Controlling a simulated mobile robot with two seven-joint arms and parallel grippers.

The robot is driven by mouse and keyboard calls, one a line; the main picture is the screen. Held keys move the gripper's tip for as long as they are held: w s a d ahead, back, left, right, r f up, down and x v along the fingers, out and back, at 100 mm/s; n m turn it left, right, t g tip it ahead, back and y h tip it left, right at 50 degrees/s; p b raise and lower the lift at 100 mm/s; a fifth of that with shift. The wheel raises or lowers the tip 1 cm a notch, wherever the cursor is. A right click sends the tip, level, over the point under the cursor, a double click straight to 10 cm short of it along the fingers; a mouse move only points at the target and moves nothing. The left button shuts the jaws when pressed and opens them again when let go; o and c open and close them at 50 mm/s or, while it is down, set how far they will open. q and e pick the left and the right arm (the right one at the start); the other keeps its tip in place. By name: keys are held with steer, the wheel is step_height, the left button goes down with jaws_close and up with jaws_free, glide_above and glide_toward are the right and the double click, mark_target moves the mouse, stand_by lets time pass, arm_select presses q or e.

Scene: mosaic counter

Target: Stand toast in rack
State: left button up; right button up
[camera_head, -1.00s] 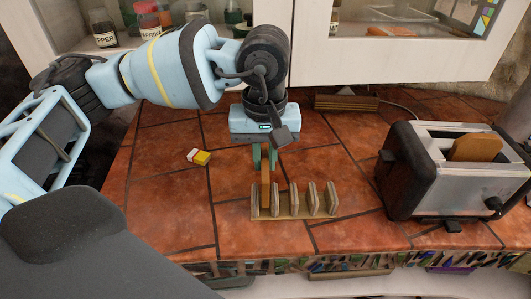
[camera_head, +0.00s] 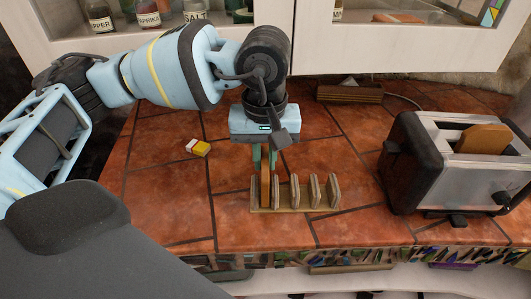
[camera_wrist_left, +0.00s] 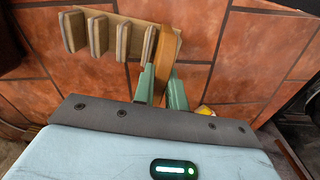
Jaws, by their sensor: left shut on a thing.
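My left gripper (camera_head: 265,157) is shut on a brown slice of toast (camera_head: 265,183), held upright. In the left wrist view the toast (camera_wrist_left: 168,45) sticks out beyond the green fingers (camera_wrist_left: 163,88). The wooden toast rack (camera_head: 304,208) stands on the counter with several upright slats. The toast is at the rack's left end in the head view, seemingly between the first two slats; how deep it sits I cannot tell. A second slice (camera_head: 482,139) stands in the toaster (camera_head: 455,183), partly showing above the slot. My right gripper is not in view.
A small yellow-and-white block (camera_head: 198,148) lies left of the rack. A dark wooden box (camera_head: 349,93) with a cable is at the back, below the cabinets. Tiled counter is clear between rack and toaster. The counter's front edge is close to the rack.

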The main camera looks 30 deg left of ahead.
arm_select(q)
steer(key=shift+f, duration=0.4)
steer(key=o, duration=0.5)
steer(key=shift+c, duration=0.2)
stand_by(0.4)
steer(key=o, duration=0.5)
steer(key=shift+o, duration=0.2)
